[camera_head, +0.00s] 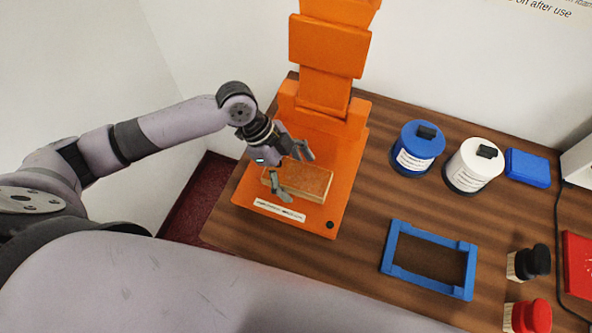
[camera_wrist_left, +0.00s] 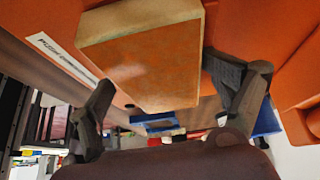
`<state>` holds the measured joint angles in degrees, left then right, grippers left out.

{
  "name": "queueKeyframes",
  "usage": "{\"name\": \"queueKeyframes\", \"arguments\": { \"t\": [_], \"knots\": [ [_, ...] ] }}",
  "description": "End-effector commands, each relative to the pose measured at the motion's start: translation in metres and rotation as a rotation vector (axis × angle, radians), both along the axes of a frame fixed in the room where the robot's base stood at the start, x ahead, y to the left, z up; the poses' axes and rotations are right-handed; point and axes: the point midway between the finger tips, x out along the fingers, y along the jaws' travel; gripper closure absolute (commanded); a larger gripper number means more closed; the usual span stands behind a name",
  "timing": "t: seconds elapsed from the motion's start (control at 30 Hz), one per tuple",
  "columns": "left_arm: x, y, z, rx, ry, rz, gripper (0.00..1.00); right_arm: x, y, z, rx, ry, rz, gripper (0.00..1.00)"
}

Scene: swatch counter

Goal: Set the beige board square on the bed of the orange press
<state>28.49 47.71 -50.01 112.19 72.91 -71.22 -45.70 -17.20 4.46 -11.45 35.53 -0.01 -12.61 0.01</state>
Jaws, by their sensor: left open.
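The beige board (camera_head: 312,178), a thick block with pale sides and an orange-brown top, lies on the bed of the orange press (camera_head: 340,190), behind the white label strip at its front. Its edges run nearly parallel to the bed's edges; I cannot tell whether it is exactly square. My left gripper (camera_head: 292,171) is open above the board, one finger towards its back and one near its front. In the left wrist view the board (camera_wrist_left: 150,65) shows beyond the open fingers (camera_wrist_left: 172,95), with no clear contact. My right gripper is out of view.
The raised orange upper part (camera_head: 328,45) of the press stands behind the bed. To the right are a blue pot (camera_head: 415,150), a white pot (camera_head: 472,167), a blue block (camera_head: 528,167) and a blue frame (camera_head: 388,248). Small black-lidded (camera_head: 528,263) and red-lidded (camera_head: 527,317) jars stand further right.

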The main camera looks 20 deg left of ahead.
Motion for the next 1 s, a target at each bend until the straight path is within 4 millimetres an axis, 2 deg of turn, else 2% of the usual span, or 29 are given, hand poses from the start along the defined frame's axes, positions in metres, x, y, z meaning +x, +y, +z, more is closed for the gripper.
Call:
{"name": "queueKeyframes", "arguments": {
  "t": [0.23,0.37,0.47,0.8,1.0],
  "knots": [
    [0.000,0.002,-0.001,0.005,0.001,0.003,0.15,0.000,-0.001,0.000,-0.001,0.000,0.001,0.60],
    [0.001,0.005,0.006,0.004,-0.003,0.003,0.15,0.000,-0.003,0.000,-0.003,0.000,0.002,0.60],
    [0.003,0.012,0.019,0.004,-0.006,0.003,0.15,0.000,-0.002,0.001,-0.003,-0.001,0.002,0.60],
    [0.003,0.047,0.080,0.004,-0.004,0.002,0.15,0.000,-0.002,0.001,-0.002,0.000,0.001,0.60],
    [0.002,0.059,0.100,0.003,0.000,0.002,0.15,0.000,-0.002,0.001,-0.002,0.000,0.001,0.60]
  ]
}}
